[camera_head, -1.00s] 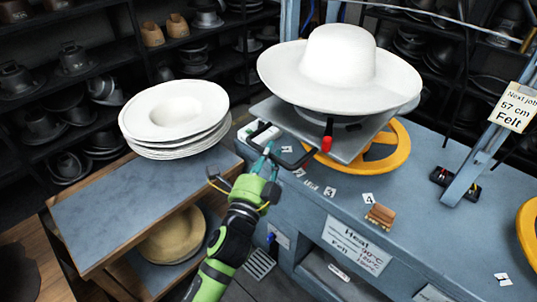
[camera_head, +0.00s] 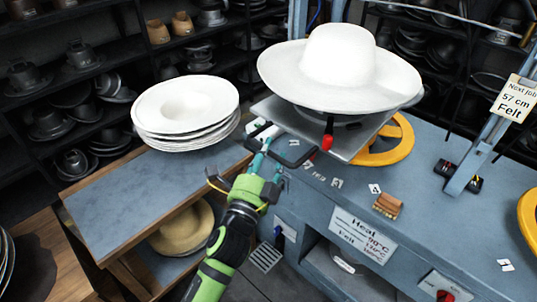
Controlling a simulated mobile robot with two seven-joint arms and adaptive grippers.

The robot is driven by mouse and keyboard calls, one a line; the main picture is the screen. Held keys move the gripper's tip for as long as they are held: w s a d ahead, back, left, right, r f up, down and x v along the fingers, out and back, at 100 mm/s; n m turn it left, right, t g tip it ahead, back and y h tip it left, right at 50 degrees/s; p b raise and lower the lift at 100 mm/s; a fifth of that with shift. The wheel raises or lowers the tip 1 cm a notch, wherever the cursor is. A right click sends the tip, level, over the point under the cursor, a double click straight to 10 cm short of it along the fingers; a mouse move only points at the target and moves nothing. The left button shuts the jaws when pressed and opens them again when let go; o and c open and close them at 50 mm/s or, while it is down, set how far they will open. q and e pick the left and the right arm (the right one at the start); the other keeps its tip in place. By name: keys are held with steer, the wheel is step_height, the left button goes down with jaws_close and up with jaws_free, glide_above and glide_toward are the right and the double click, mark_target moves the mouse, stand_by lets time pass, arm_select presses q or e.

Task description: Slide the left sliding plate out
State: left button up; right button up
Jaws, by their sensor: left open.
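The left sliding plate (camera_head: 352,146) is a flat grey plate under a wide white hat (camera_head: 338,65). A black bar handle (camera_head: 291,160) sticks out at its front left. My left gripper (camera_head: 264,148) is open, with its teal fingers at the left end of this handle. I cannot tell whether the handle lies between the fingers or touches them. A black lever with a red knob (camera_head: 327,142) stands at the plate's front edge. My right gripper is not in view.
A stack of white hat bodies (camera_head: 187,105) sits on the wooden cart (camera_head: 125,195) at left, with a tan hat (camera_head: 180,228) below. An orange wheel (camera_head: 395,145) lies partly under the plate. The blue-grey bench (camera_head: 430,215) holds a brown block (camera_head: 387,205).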

arm_select(q)
steer(key=v, duration=1.2)
stand_by(0.3)
